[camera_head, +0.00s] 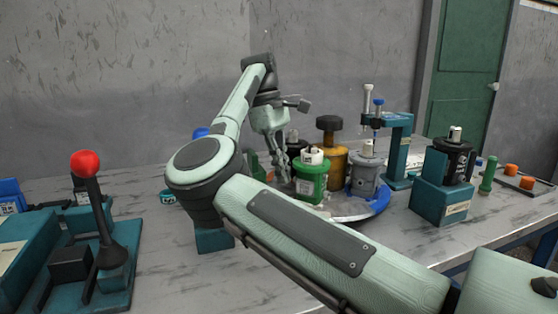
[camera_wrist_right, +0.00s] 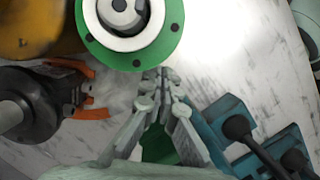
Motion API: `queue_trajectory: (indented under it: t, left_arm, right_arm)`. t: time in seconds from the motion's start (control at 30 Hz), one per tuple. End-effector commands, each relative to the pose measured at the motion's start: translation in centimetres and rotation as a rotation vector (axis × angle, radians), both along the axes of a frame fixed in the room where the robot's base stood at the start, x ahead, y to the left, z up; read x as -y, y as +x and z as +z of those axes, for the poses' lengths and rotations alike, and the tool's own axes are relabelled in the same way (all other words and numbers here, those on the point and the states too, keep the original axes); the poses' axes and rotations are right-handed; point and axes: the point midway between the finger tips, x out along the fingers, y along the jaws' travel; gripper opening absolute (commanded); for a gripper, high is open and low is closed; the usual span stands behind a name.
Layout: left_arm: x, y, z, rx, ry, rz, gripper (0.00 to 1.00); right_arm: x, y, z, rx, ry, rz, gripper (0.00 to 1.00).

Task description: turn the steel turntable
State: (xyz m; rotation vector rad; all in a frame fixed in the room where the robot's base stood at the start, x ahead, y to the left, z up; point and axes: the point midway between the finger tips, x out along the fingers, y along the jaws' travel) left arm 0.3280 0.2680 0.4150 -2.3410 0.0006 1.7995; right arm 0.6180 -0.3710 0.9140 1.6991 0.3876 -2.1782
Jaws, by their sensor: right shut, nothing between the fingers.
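The steel turntable (camera_head: 345,215) is a round plate on the table in the head view. A green motor (camera_head: 311,180), a yellow-brown one (camera_head: 331,145) and a grey one (camera_head: 364,176) with a blue base stand on it. My right gripper (camera_head: 283,171) is shut and empty, pointing down just left of the green motor. In the right wrist view its closed fingertips (camera_wrist_right: 164,76) are close below the green motor's round flange (camera_wrist_right: 130,45). Whether they touch it or the turntable cannot be told. My arm hides part of the turntable's left side. My left gripper is not in view.
A teal stand (camera_head: 397,150) rises behind the turntable. A black motor (camera_head: 453,160) sits in a teal holder at right. A red-knobbed lever (camera_head: 86,165) on a teal base stands at left. Bare tabletop lies between the lever base and my arm.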

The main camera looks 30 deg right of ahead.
Motion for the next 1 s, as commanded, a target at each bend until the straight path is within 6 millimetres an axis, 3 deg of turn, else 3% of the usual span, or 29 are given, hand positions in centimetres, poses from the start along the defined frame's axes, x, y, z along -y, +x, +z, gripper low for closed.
queue_trajectory:
  t: [0.1,0.3,0.77,1.0]
  left_arm:
    - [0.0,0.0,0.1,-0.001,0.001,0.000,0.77]
    - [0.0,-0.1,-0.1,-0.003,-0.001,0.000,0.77]
    - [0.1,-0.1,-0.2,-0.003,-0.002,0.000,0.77]
    - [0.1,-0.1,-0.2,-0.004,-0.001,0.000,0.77]
  right_arm:
    - [0.1,-0.5,-1.9,-0.001,0.000,0.000,0.00]
    - [0.4,-0.9,-3.6,0.000,0.000,0.001,0.00]
    - [0.5,-0.9,-3.9,0.001,0.000,0.001,0.00]
    - [2.5,-1.8,-3.9,0.002,0.000,0.008,0.00]
